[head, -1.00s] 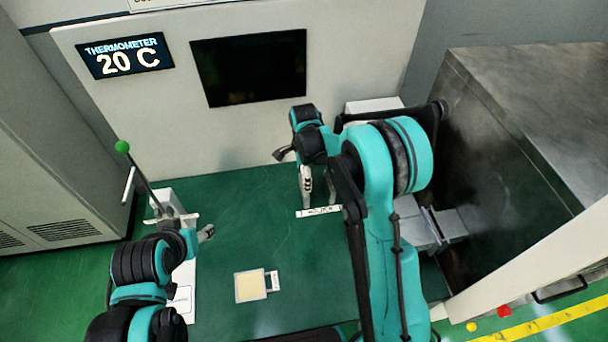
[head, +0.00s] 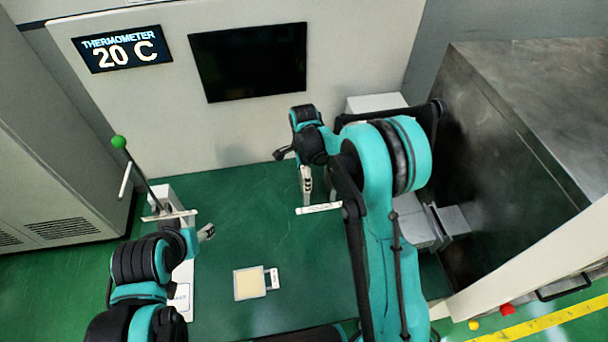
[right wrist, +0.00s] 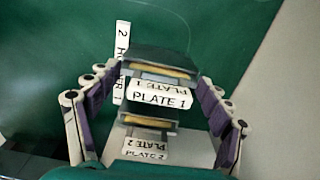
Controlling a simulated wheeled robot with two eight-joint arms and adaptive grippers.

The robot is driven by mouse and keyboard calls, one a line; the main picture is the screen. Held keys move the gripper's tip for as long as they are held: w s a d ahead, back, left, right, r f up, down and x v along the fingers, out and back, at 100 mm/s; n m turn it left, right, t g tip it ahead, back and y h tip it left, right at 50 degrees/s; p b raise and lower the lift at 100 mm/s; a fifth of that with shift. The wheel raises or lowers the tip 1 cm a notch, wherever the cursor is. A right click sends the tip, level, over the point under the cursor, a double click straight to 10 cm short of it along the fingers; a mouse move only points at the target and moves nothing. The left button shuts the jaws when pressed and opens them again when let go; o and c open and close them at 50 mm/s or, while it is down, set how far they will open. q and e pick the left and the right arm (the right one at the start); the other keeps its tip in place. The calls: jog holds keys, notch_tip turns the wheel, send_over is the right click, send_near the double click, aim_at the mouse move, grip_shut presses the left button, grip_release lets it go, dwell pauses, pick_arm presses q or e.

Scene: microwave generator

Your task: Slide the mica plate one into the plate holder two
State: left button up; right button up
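Plate 1, with a white "PLATE 1" tag (right wrist: 161,97) and a yellowish strip under a dark edge, sits between the fingers of my right gripper (right wrist: 157,88) in the right wrist view. The fingers are spread, with gaps on both sides of the tag. In the head view my right gripper (head: 306,186) is beside a white label strip (head: 319,208). A white strip marked "2" (right wrist: 122,45) is partly hidden behind plate 1; I cannot tell the holder slots apart. My left gripper (head: 206,232) is at the left, by the lever; its opening is unclear.
A "PLATE 2" tag (right wrist: 146,148) lies below plate 1 in the wrist view. A pale square plate (head: 250,284) lies on the green surface. A lever with a green ball (head: 119,142) stands left. A metal cabinet (head: 540,110) bounds the right.

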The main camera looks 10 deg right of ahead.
jog(key=shift+o, duration=1.2)
jog(key=shift+r, duration=0.1)
notch_tip(320, 180, up, 12)
jog(key=shift+f, duration=0.1)
jog(key=shift+s+d+r, duration=0.15)
jog(key=shift+s+r, duration=0.05)
jog(key=shift+s, duration=0.1)
jog(key=s+d+r+n+t+b, duration=0.1)
jog(key=s+d+n+t+b, duration=0.1)
jog(key=s+n, duration=0.3)
jog(key=s+d+r+n+t+b, duration=0.1)
jog(key=s+r+n+b, duration=0.1)
jog(key=s+n+b, duration=0.3)
jog(key=s+d+f+n+t+b, duration=0.1)
jog(key=s+f+n+t, duration=0.1)
jog(key=s, duration=0.4)
jog(key=s+d+f+n+t+b, duration=0.1)
jog(key=s+f+n+t, duration=0.1)
jog(key=s+f+n, duration=0.3)
jog(key=shift+s+d+n, duration=0.3)
jog(key=shift+s+n, duration=0.2)
jog(key=shift+s, duration=0.45)
